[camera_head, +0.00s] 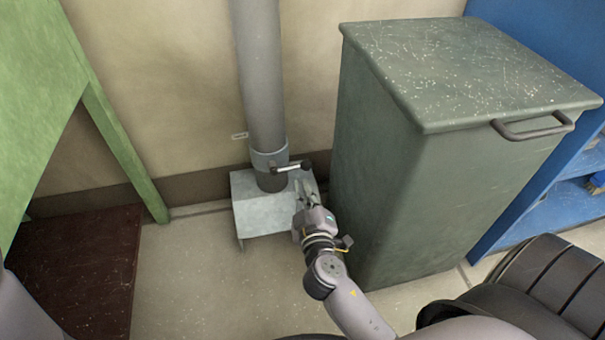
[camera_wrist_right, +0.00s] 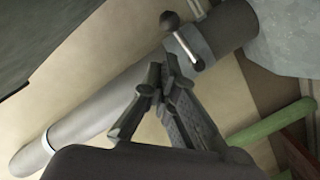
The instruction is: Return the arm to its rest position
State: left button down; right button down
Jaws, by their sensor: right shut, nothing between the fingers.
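My right gripper (camera_head: 304,189) is in front of the grey vertical pipe, low down, beside a lever handle (camera_head: 292,167) on the pipe's clamp collar (camera_head: 268,157). In the right wrist view the gripper's fingers (camera_wrist_right: 160,82) are shut with nothing between them. The lever handle (camera_wrist_right: 184,42) shows just beyond the fingertips there; I cannot tell whether they touch it. My right arm reaches in from the bottom of the head view. My left gripper is not in view.
The grey pipe (camera_head: 259,75) stands on a metal bracket (camera_head: 262,212) by the wall. A green lidded bin (camera_head: 430,180) stands close on the right of my right arm. A blue shelf (camera_head: 560,215) is behind it. A green frame (camera_head: 120,145) stands left. Floor between is clear.

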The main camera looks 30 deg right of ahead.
jog(key=shift+v, duration=1.55)
